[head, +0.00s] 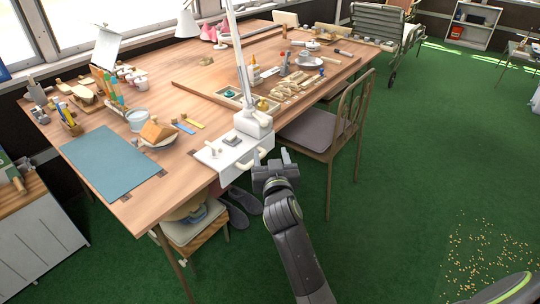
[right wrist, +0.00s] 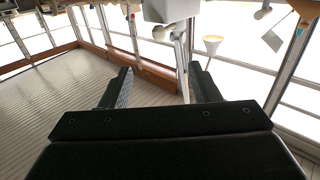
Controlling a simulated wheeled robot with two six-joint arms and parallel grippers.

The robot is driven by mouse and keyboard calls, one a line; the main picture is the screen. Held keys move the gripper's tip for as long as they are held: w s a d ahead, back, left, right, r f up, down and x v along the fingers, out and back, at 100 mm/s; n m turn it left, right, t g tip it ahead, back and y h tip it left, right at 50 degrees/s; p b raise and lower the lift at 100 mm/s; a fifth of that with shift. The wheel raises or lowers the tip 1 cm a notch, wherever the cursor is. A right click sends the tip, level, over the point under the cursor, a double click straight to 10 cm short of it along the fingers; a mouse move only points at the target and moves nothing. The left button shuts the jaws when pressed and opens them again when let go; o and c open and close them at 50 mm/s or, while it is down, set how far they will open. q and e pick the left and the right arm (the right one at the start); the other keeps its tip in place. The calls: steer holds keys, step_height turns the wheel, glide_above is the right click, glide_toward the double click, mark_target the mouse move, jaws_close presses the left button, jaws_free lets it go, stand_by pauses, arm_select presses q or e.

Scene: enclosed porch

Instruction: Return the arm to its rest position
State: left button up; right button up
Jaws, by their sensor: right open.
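My right gripper (head: 270,161) is open and empty in the head view, just off the front edge of the wooden table, close to a white box with a handle (head: 232,158) at that edge. I cannot tell whether it touches the box. In the right wrist view its two fingers (right wrist: 158,88) stand wide apart with nothing between them. My left gripper is not in view.
The wooden table (head: 160,190) holds a blue mat (head: 110,162), a white lamp (head: 254,122) and many small items. A chair (head: 318,130) stands right of the gripper. Dark shoes (head: 240,205) lie below. Green floor (head: 420,160) at right is mostly clear, with scattered bits (head: 480,250).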

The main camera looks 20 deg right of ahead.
steer(key=s+f+n+g+y+p, duration=0.1)
steer(key=s+f+g+p, duration=0.15)
steer(key=f, duration=0.75)
steer(key=s+f+n+g+y+p, duration=0.1)
steer(key=s+f+g, duration=0.15)
steer(key=f, duration=0.85)
steer(key=s+d+f+g+y+p, duration=0.1)
steer(key=s+d+f+g+p, duration=0.25)
steer(key=s+f, duration=1)
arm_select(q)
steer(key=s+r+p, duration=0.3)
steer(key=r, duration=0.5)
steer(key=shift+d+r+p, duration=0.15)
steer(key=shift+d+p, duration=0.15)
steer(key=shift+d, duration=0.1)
arm_select(e)
steer(key=s+d+f+g, duration=0.1)
steer(key=s+f, duration=0.3)
steer(key=s, duration=0.8)
steer(key=s+d+f+g, duration=0.1)
steer(key=s+f+g, duration=0.3)
steer(key=s, duration=0.7)
steer(key=s+d+f+g, duration=0.2)
steer(key=s+f, duration=0.2)
steer(key=s, duration=0.8)
steer(key=shift+s+f+g, duration=0.3)
steer(key=shift+f+g, duration=0.05)
steer(key=shift+f, duration=0.05)
